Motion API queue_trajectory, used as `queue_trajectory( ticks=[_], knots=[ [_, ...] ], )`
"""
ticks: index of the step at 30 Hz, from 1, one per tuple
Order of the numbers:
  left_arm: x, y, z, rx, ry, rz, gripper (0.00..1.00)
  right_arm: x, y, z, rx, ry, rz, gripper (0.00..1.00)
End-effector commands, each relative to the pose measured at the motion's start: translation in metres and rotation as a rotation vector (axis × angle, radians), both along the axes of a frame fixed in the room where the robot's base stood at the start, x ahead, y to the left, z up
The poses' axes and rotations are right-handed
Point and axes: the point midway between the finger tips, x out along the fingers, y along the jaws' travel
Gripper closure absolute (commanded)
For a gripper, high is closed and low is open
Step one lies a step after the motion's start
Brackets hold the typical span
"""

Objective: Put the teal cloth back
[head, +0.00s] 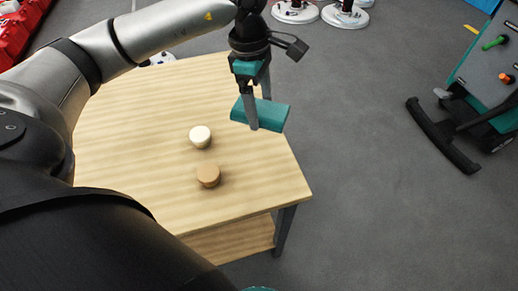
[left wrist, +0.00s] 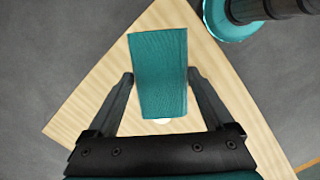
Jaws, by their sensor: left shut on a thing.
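The teal cloth (head: 272,115) is a folded, slab-like piece held above the right edge of the wooden table. My left gripper (head: 260,112) is shut on it, with one finger on each side of the cloth. In the left wrist view the cloth (left wrist: 158,75) sits between the two fingers (left wrist: 161,78) and hides part of the table behind it. My right gripper is not in view.
The wooden table (head: 130,125) bears a white round piece (head: 200,136) and a tan round piece (head: 208,175). A cart with coloured handles (head: 490,90) stands at the right. Round-based machines (head: 345,14) stand at the back. Grey floor between is clear.

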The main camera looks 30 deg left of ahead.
Motion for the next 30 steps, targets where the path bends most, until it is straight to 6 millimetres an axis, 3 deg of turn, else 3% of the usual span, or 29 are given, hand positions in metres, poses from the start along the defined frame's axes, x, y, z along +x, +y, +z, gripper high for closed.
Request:
queue_trajectory(
  ticks=[6,10,24,30],
  knots=[
    [0.007,0.008,0.016,0.0,0.001,0.213,0.66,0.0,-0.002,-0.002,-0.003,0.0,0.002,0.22],
    [0.008,0.01,0.009,0.001,0.005,0.252,0.66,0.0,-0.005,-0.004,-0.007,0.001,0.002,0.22],
    [0.007,0.009,-0.111,0.001,0.006,0.251,0.66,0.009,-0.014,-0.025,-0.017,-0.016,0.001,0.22],
    [0.008,0.009,-0.137,-0.001,0.002,0.252,0.66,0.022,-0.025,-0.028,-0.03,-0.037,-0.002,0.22]
  ],
)
